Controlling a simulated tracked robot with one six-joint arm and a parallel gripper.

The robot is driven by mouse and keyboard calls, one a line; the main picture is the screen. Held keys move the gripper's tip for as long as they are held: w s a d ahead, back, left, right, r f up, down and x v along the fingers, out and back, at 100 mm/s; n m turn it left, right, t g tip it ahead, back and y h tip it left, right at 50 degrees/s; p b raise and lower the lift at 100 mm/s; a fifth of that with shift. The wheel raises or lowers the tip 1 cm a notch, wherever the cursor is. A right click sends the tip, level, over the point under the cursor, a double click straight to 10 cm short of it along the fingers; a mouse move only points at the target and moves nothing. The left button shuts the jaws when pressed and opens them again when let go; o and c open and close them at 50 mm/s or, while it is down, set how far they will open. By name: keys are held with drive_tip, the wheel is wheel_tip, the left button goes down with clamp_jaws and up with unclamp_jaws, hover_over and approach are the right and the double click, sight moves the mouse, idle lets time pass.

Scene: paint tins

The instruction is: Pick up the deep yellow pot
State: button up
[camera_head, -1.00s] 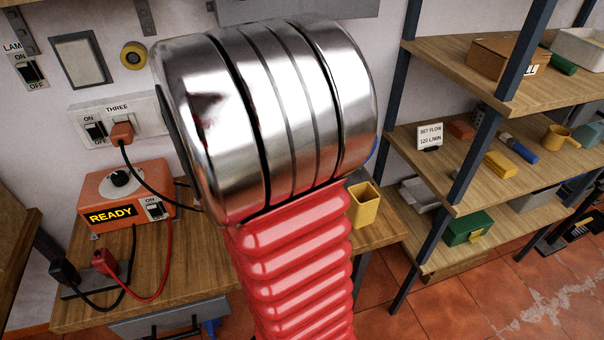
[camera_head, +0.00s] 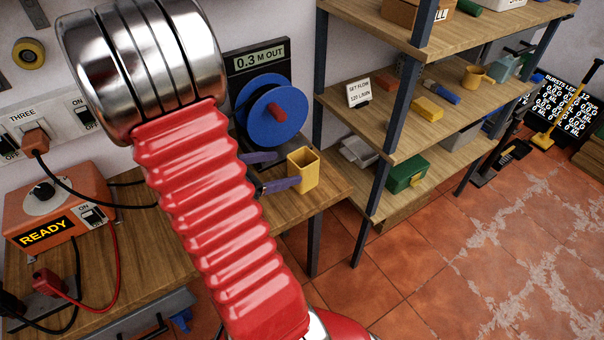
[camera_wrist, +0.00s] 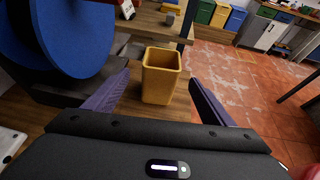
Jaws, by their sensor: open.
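The deep yellow pot (camera_head: 303,171) is a square, open-topped pot standing upright near the right end of the wooden bench. In the wrist view the pot (camera_wrist: 161,78) stands just ahead, between the lines of my two purple fingers. My gripper (camera_head: 278,170) is open, with its fingers pointing at the pot from the left. In the wrist view my gripper (camera_wrist: 158,92) has one finger on each side of the pot, and gaps show on both sides. My red arm hides part of the bench and the gripper's body in the head view.
A blue reel (camera_head: 268,110) with a "0.3 M OUT" sign stands close behind my gripper. An orange READY box (camera_head: 50,212) with cables sits at the bench's left. Shelves (camera_head: 395,130) with several items rise to the right. Open tiled floor lies beyond.

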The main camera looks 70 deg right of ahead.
sight(293, 166)
drive_tip(key=shift+x, duration=3.75)
drive_tip(key=shift+f, duration=0.1)
drive_tip(key=shift+x, duration=2.55)
drive_tip(key=shift+c, duration=0.7)
drive_tip(key=c, duration=1.1)
wheel_tip(293, 166, up, 18)
